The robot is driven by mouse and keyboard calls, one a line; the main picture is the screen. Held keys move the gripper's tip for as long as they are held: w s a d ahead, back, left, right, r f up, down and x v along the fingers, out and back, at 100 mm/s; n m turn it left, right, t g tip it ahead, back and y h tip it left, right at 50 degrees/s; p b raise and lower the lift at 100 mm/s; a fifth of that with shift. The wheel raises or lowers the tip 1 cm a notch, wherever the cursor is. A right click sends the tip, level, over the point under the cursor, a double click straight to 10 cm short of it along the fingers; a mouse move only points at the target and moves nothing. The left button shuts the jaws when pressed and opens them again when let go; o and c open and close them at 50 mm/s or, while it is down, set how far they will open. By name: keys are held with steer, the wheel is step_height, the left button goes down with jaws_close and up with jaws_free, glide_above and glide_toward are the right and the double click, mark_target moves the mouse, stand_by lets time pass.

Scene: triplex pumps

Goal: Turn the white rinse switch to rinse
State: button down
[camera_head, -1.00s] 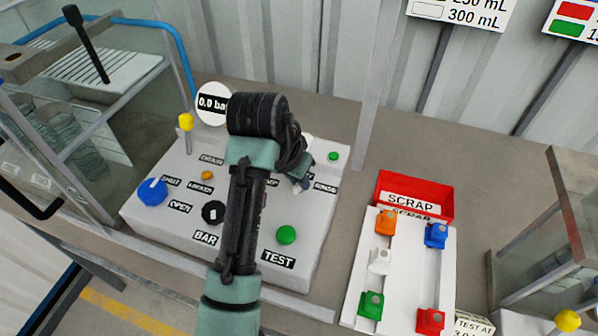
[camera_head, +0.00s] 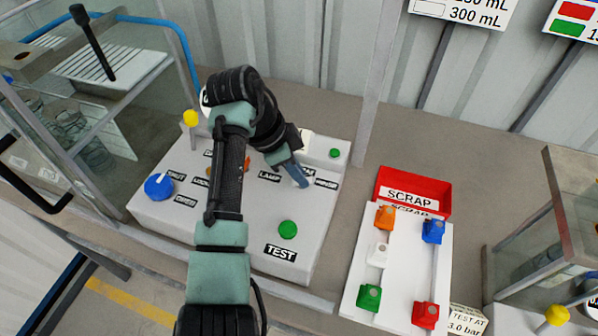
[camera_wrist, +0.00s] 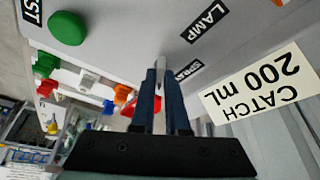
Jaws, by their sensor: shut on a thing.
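The white rinse switch (camera_wrist: 161,63) shows as a small pale lever between my fingertips in the wrist view; most of it is hidden by the fingers. My gripper (camera_wrist: 160,75) is shut on it, and the fingers reach down to the sloped grey panel. In the head view my gripper (camera_head: 301,182) is at the panel's right part, between the LAMP label and the RINSE label (camera_head: 326,183). There the switch is hidden. A second label (camera_wrist: 187,72), apparently SPRAY, is beside the fingers in the wrist view. I cannot tell exactly which way the lever points.
The panel (camera_head: 250,215) also bears a green TEST button (camera_head: 288,229), a blue knob (camera_head: 159,187) and a small green button (camera_head: 335,153). A CATCH 200 mL card (camera_wrist: 255,88) stands close to the fingers. A red SCRAP bin (camera_head: 412,178) and white tray (camera_head: 398,248) are to the right.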

steer(key=shift+r+m, duration=0.1)
steer(key=shift+m, duration=0.2)
steer(key=c, duration=0.9)
jaws_free()
steer(key=p+v, duration=0.2)
steer(key=v, duration=1.1)
steer(key=shift+w+a, duration=0.1)
